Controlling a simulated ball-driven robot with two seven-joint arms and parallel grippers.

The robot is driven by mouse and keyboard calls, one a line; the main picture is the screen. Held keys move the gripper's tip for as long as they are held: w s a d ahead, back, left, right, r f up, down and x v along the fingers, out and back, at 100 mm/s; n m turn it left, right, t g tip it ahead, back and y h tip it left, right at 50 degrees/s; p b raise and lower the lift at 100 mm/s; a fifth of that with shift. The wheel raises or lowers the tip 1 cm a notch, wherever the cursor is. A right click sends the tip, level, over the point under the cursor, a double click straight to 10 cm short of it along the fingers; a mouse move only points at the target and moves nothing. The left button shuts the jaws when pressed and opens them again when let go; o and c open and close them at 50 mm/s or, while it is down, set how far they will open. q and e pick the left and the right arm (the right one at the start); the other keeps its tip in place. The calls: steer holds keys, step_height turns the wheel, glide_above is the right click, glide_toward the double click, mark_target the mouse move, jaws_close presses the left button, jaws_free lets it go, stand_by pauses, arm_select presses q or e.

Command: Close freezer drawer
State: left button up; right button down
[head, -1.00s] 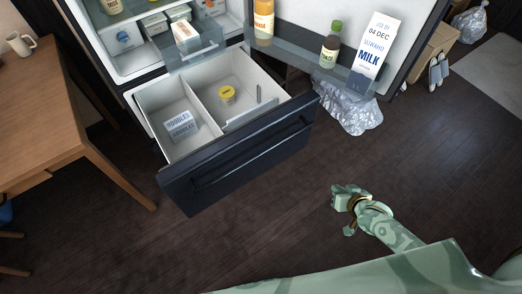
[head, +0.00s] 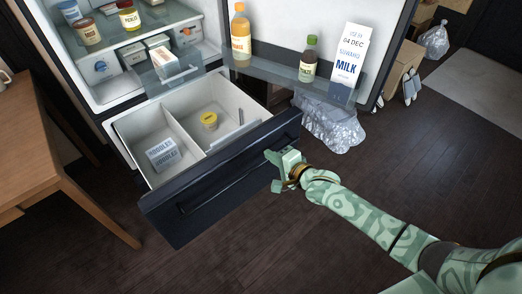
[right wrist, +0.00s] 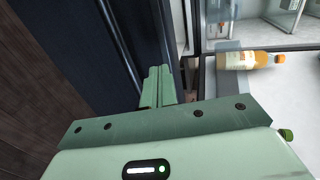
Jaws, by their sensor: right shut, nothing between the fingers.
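The freezer drawer (head: 222,182) is pulled out below the fridge, its dark front with a long handle facing me. Inside it lie a noodles box (head: 163,154) on the left and a yellow-lidded tub (head: 209,120) beyond the divider. My right gripper (head: 273,170) is shut and empty at the right part of the drawer front. In the right wrist view its closed fingers (right wrist: 157,87) lie against or very close to the dark drawer front (right wrist: 80,50); I cannot tell whether they touch. My left gripper is not in view.
The fridge door stands open at the right, with a milk carton (head: 347,60) and bottles on its shelf. A foil-like bag (head: 330,125) sits on the floor below it. A wooden table (head: 45,150) stands at left. The front floor is clear.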

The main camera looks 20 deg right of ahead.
mark_target(255, 144)
steer(key=x, duration=0.1)
steer(key=b+x, duration=0.1)
steer(key=x, duration=0.1)
steer(key=shift+w+a+r, duration=0.15)
steer(key=shift+w+r, duration=0.05)
steer(key=shift+w, duration=0.25)
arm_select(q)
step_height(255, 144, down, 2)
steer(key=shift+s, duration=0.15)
arm_select(e)
steer(key=shift+w+a+r, duration=0.1)
steer(key=shift+w+r, duration=0.05)
steer(key=shift+w, duration=0.15)
